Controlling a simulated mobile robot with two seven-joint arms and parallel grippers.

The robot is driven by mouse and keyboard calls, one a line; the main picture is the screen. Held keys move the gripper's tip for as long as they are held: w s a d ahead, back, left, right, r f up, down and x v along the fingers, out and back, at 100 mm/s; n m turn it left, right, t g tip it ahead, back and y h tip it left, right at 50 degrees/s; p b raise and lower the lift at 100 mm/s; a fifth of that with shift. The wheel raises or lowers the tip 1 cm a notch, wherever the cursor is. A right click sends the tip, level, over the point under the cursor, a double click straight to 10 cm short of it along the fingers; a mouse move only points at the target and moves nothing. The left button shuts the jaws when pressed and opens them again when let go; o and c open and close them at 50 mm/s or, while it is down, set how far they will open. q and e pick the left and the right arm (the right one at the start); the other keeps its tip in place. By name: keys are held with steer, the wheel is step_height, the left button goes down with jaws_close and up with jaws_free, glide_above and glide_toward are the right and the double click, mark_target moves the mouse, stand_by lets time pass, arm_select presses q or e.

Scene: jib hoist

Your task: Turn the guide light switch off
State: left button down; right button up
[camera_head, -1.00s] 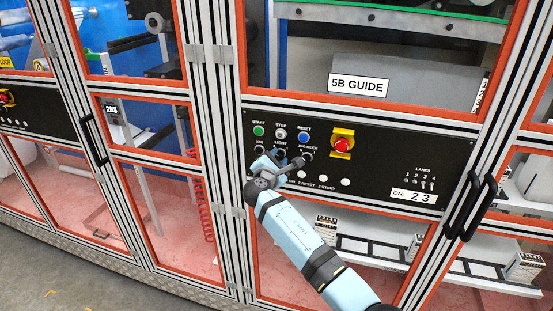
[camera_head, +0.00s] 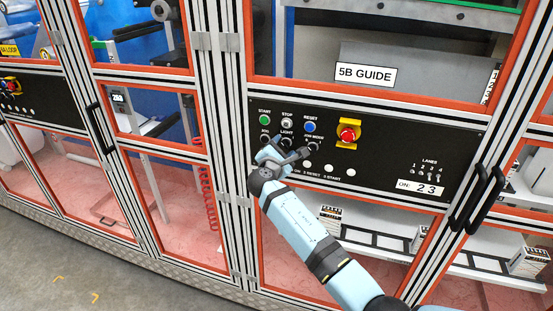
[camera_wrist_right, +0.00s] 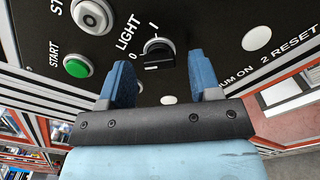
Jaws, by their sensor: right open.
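The guide light switch (camera_wrist_right: 158,53) is a black rotary knob under the word LIGHT, with 0 and I marks, on the black control panel (camera_head: 385,170). It also shows in the head view (camera_head: 287,141), just above my right fingers and partly crowded by them. In the right wrist view my right gripper (camera_wrist_right: 163,82) is open, with one blue finger on each side below the knob. The knob appears just beyond the gap between the fingertips. I cannot tell whether they touch it. The exact knob setting is hard to read. My left gripper is not in view.
Close to the knob are the green START button (camera_head: 264,120), the STOP button (camera_head: 287,122) and the blue RESET button (camera_head: 310,127). A red emergency stop (camera_head: 348,132) on yellow is further right. Black door handles (camera_head: 470,200) stick out at the panel's right.

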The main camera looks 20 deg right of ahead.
steer(key=b+v, duration=0.3)
steer(key=v, duration=1)
steer(key=s+d+f+m+g+y, duration=0.1)
steer(key=s+f+m+y, duration=0.15)
steer(key=s+f, duration=0.4)
steer(key=s+f+m+g+y, duration=0.1)
steer(key=s+f+y, duration=0.2)
steer(key=f, duration=0.6)
steer(key=s+d+f+m+g+y, duration=0.1)
steer(key=s+f+m+y, duration=0.15)
steer(key=s+f, duration=0.4)
steer(key=s+d+f+m+y, duration=0.1)
steer(key=s+f+m, duration=0.2)
steer(key=s, duration=0.3)
steer(key=s+d+f+m+y, duration=0.1)
steer(key=s+f+m+y, duration=0.1)
steer(key=s, duration=0.5)
steer(key=s+d+f+m+g+y, duration=0.1)
steer(key=s+f+m+y, duration=0.1)
steer(key=s+f+m, duration=0.2)
steer(key=s+m, duration=0.2)
steer(key=s, duration=0.1)
